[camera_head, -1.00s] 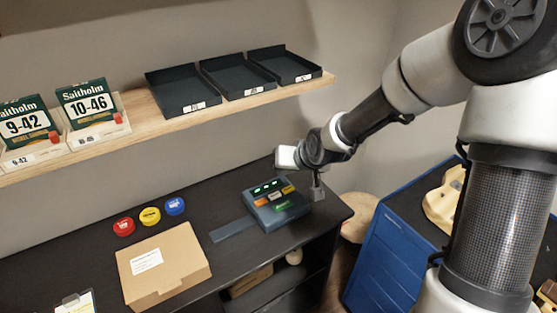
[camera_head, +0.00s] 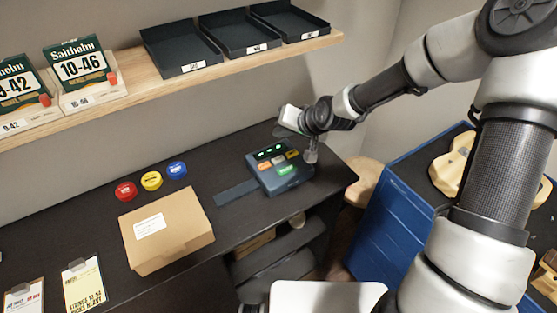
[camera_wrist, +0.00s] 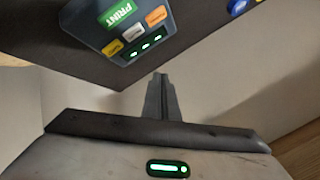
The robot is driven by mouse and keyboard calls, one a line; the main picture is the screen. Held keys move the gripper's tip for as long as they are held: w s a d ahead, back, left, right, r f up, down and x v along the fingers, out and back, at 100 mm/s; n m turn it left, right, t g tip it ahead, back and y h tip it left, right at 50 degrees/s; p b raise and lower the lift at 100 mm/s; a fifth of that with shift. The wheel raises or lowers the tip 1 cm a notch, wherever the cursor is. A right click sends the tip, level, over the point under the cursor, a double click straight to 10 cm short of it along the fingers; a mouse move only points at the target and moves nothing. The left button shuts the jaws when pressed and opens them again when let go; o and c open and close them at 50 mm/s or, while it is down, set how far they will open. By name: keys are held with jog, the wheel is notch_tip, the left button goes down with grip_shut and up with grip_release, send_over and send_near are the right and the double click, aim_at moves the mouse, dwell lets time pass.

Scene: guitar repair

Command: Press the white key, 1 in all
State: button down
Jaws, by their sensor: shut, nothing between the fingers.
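The grey-blue keypad device (camera_head: 257,183) stands at the right end of the dark bench. It has a lit green display. My gripper (camera_head: 312,158) is shut and empty at the device's right side. In the wrist view its fingertips (camera_wrist: 160,76) appear below the device, apart from the white key. Contact with the device's edge cannot be told.
Red (camera_head: 125,191), yellow (camera_head: 151,181) and blue (camera_head: 176,170) round tins stand left of the device. A cardboard box (camera_head: 167,232) lies in front of them. A wooden shelf (camera_head: 130,98) with black trays runs above. A blue cabinet (camera_head: 395,228) stands to the right.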

notch_tip(320, 180, down, 8)
jog(key=b, duration=0.5)
jog(key=shift+b, duration=0.4)
dwell(1.4)
jog(key=shift+f+b, duration=0.3)
jog(key=shift+f, duration=0.1)
jog(key=shift+f+b, duration=0.35)
jog(key=shift+f, duration=0.1)
dwell(0.5)
jog(key=shift+r, duration=0.1)
jog(key=shift+r+p, duration=0.7)
jog(key=shift+r, duration=0.1)
notch_tip(320, 180, up, 5)
jog(key=p, duration=0.4)
